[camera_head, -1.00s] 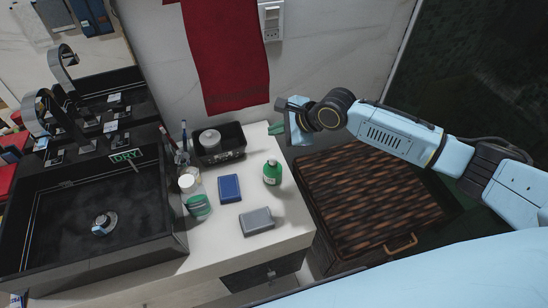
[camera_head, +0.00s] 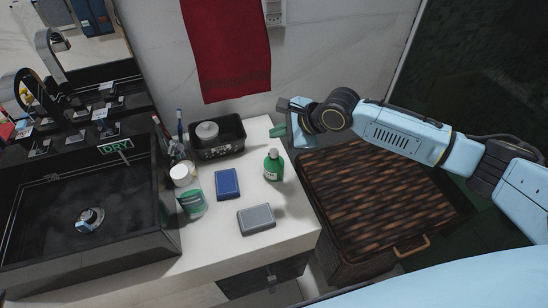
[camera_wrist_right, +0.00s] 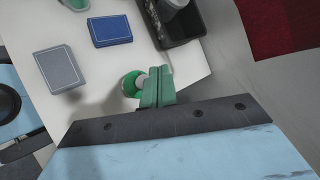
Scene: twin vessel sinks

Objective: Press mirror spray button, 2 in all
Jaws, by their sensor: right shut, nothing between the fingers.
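A green bottle with a label and a narrow top (camera_head: 273,167), likely the mirror spray, stands upright on the white counter. In the right wrist view the bottle (camera_wrist_right: 128,86) is partly hidden behind my fingertips. My right gripper (camera_head: 278,131) is shut and empty, with green fingers, above the counter's far right edge beyond the bottle. The fingers (camera_wrist_right: 158,88) overlap the bottle's right side in the wrist view; I cannot tell whether they touch it. The button itself is not clear. My left gripper is not in view.
A blue box (camera_head: 227,184) and a grey box (camera_head: 256,219) lie near the bottle. A black tray (camera_head: 232,139) stands behind, with a green-and-white container (camera_head: 191,204) to the left. The black sink (camera_head: 55,215) is at left, a wicker hamper (camera_head: 380,200) at right.

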